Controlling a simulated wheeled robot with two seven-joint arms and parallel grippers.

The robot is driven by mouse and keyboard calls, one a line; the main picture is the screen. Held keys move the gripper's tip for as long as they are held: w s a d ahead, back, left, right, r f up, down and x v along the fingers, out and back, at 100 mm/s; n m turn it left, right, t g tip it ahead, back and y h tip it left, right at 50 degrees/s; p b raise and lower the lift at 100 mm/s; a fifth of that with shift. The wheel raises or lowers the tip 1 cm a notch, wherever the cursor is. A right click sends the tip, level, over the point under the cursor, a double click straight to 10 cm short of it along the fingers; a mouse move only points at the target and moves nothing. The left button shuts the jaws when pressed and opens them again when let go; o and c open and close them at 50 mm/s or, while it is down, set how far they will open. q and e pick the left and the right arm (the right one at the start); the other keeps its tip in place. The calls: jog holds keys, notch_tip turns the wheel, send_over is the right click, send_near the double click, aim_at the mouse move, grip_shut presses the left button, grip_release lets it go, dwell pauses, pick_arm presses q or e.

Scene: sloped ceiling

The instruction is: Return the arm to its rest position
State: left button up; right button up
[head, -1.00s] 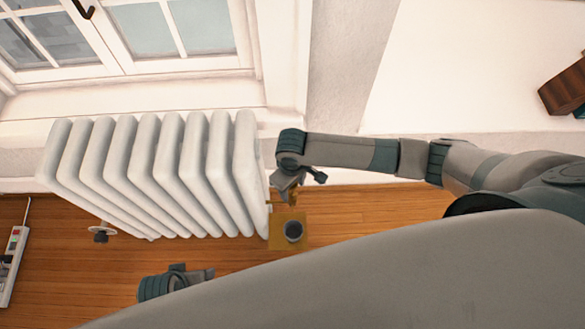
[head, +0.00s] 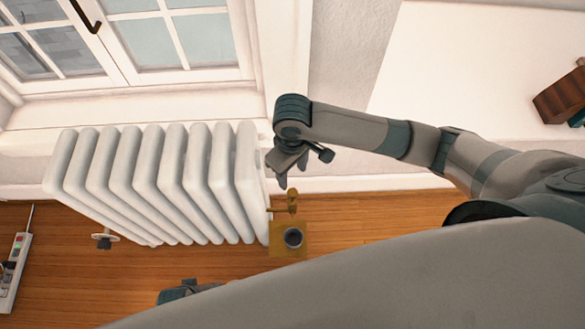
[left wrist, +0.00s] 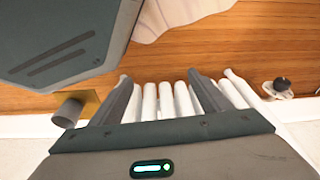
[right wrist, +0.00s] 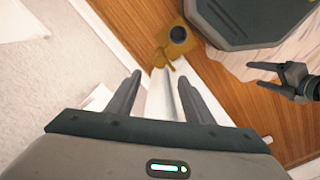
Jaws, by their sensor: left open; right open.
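My right arm reaches in from the right in the head view. Its gripper (head: 286,168) hangs beside the radiator's right end, a little above the brass fitting in the picture and apart from it. In the right wrist view its two fingers (right wrist: 160,78) are spread with nothing held. My left gripper is mostly hidden behind my own body at the bottom of the head view; only a bit of its wrist shows. In the left wrist view its fingers (left wrist: 160,78) are spread and empty, with the radiator beyond. The left gripper (right wrist: 298,80) also shows in the right wrist view.
A white radiator (head: 170,180) stands below the window (head: 150,45). A brass fitting (head: 292,205) and a yellow block with a dark round top (head: 278,245) are at its right end. A power strip (head: 12,272) lies far left. A brown object (head: 562,98) is at far right.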

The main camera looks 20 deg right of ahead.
jog(key=shift+r, duration=0.25)
dwell(0.5)
